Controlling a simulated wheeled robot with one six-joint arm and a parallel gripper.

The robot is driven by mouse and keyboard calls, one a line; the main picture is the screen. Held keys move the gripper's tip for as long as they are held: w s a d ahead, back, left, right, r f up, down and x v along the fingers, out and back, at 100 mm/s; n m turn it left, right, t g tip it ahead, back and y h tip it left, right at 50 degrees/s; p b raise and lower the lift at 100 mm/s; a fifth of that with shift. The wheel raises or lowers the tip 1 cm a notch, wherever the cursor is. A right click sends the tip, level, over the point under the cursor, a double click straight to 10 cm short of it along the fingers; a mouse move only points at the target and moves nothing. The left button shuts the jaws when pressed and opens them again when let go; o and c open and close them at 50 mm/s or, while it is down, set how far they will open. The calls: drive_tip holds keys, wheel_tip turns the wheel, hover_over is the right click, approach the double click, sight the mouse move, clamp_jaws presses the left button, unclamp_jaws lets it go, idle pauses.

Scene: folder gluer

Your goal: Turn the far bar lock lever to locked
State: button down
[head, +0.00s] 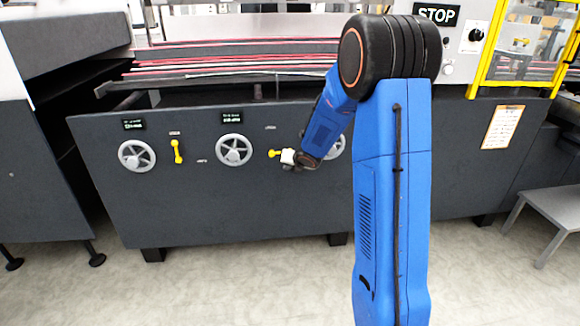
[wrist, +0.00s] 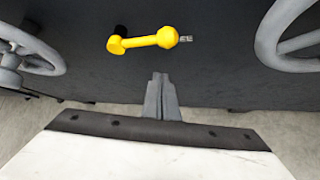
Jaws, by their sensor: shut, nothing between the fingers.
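A yellow lock lever (head: 274,153) is on the dark machine panel, between the middle and right handwheels. A second yellow lever (head: 177,151) stands upright beside the left handwheel. The frames do not name which lever is the far one. My gripper (head: 284,156) is at the horizontal lever in the head view. In the wrist view my gripper (wrist: 159,80) is shut and empty, its fingertips just below the lever's middle; contact cannot be told.
The left handwheel (head: 137,155) and middle handwheel (head: 234,150) sit on the panel (head: 210,205). The right handwheel (head: 335,147) is partly hidden by my arm. A grey step (head: 555,205) stands at the right. The floor (head: 220,285) before the panel is clear.

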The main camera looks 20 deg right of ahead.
drive_tip(key=shift+w+d+r, duration=0.2)
drive_tip(key=shift+d+r, duration=0.1)
drive_tip(key=shift+r, duration=0.3)
drive_tip(key=shift+w+d+r, duration=0.15)
drive_tip(key=shift+d+r, duration=0.1)
drive_tip(key=shift+r, duration=0.3)
drive_tip(key=shift+w+d+r, duration=0.2)
drive_tip(key=shift+d+r, duration=0.1)
drive_tip(key=shift+r, duration=0.3)
drive_tip(key=shift+r, duration=0.1)
